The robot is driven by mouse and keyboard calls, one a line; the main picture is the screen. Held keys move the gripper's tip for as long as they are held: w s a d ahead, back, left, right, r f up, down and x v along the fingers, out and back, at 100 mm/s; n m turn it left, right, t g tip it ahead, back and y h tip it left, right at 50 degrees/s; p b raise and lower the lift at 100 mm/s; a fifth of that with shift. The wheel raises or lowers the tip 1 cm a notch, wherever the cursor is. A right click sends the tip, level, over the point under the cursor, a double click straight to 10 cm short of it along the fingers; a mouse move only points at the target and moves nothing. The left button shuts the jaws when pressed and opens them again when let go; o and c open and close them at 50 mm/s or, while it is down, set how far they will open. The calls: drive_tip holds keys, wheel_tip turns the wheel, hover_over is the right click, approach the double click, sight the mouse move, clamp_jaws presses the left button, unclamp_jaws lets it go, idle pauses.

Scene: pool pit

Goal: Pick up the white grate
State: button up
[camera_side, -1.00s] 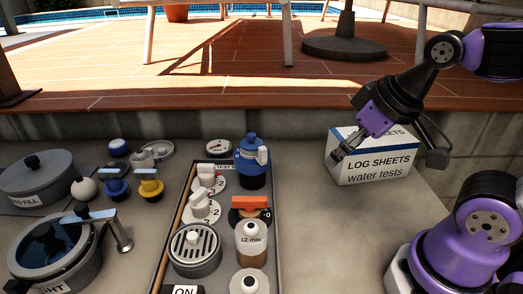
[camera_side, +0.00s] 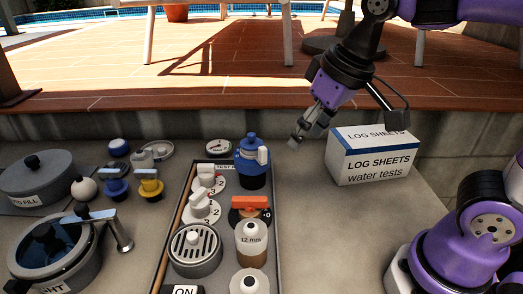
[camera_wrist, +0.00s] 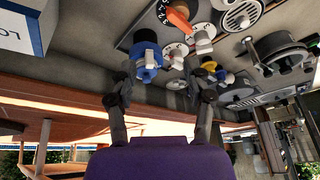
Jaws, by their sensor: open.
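The white grate (camera_side: 195,246), a pale round disc with dark slots, sits on a grey round housing in the front left of the tray. It also shows near the top of the wrist view (camera_wrist: 242,14). My gripper (camera_side: 300,136) is in the air between the tray and the log sheets box, well to the right of the grate and farther back. In the wrist view my gripper's fingers (camera_wrist: 163,90) are apart with nothing held between them, and the grate is above and right of them.
The tray (camera_side: 279,240) also holds a blue valve (camera_side: 252,160), numbered white knobs (camera_side: 202,207), an orange handle (camera_side: 250,202) and a white bottle (camera_side: 251,240). Pots (camera_side: 38,177) stand at left. The log sheets box (camera_side: 370,160) stands at right. The counter between tray and box is clear.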

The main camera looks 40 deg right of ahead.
drive_tip(key=w+a+g, duration=0.2)
drive_tip(key=w+a, duration=0.3)
drive_tip(key=a, duration=0.1)
drive_tip(key=g, duration=0.2)
hover_over(192, 235)
drive_tip(key=shift+h, duration=0.3)
wheel_tip(192, 235, down, 10)
drive_tip(key=shift+r, duration=0.15)
wheel_tip(192, 235, down, 6)
drive_tip(key=shift+f, duration=0.1)
drive_tip(key=shift+c, duration=0.5)
clamp_jaws()
